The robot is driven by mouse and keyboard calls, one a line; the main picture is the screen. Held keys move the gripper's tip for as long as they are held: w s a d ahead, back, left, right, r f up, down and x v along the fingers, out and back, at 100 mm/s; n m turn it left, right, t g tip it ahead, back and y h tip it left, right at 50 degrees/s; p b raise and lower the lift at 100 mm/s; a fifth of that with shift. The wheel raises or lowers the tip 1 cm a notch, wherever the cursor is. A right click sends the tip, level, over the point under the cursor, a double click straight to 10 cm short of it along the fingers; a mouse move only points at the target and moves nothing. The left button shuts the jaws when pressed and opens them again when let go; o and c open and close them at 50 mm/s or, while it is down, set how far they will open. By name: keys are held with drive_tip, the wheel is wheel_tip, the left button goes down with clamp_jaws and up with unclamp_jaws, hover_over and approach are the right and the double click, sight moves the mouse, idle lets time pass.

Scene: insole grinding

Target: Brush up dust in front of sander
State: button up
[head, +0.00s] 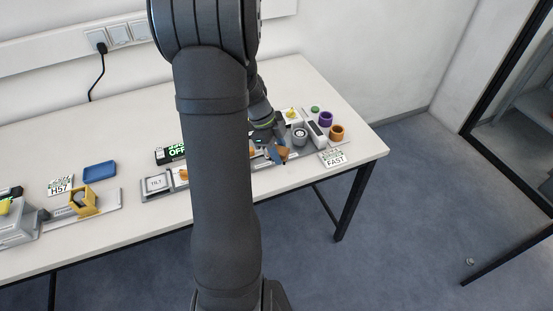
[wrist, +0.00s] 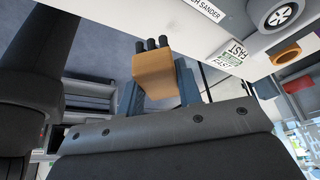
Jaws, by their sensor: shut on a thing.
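My gripper (head: 270,157) is at the right part of the table, close to the front of the sander (head: 300,138). In the wrist view my gripper (wrist: 160,92) has its blue fingers shut on a tan brush (wrist: 152,72) with black tufts at its end. The brush also shows in the head view as a small brown block (head: 283,152). No dust can be made out; my arm hides part of the table.
A "FAST" sign (head: 333,158) lies near the table's right front edge. Purple (head: 326,118) and orange (head: 337,132) cups stand right of the sander. A "TILT" panel (head: 157,184), a blue tray (head: 99,171) and a yellow holder (head: 84,202) are left.

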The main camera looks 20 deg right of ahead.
drive_tip(key=d, duration=0.2)
drive_tip(key=shift+s+d+f, duration=0.1)
drive_tip(key=shift+d+f, duration=0.05)
drive_tip(key=shift+d, duration=0.2)
hover_over(291, 174)
drive_tip(key=a, duration=0.1)
drive_tip(key=shift+w+a+f, duration=0.1)
drive_tip(key=shift+w+f, duration=0.1)
drive_tip(key=shift+f, duration=1.3)
drive_tip(key=shift+w+f, duration=0.2)
drive_tip(key=shift+f, duration=1.3)
wheel_tip(291, 174, down, 2)
drive_tip(key=shift+d, duration=0.95)
drive_tip(key=shift+c, duration=0.3)
drive_tip(key=shift+d+r, duration=0.1)
drive_tip(key=shift+d, duration=0.65)
drive_tip(key=shift+a, duration=1.6)
drive_tip(key=shift+a+r, duration=0.1)
drive_tip(key=shift+r, duration=3.9)
drive_tip(key=shift+w, duration=0.15)
